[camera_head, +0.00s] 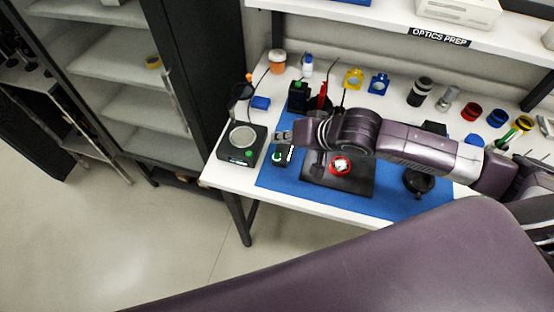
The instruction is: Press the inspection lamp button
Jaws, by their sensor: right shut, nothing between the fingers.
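My right gripper (279,137) reaches in from the right over the bench's left part. It is shut and empty, its tips pointing left. Just below it in the picture, a small black box (289,157) with a round green button (277,157) sits on the blue mat. To its left, a dark square device with a pale round plate (243,137) has a small green spot (249,154) on its front. I cannot tell which of these is the inspection lamp button. Whether the gripper touches either box is unclear. My left gripper is out of view.
The blue mat (270,180) carries a dark plate (350,187) with a red ring part (340,165). Coloured mounts and cylinders stand along the back of the white bench (225,172). An open dark cabinet (110,60) stands left. The floor in front is clear.

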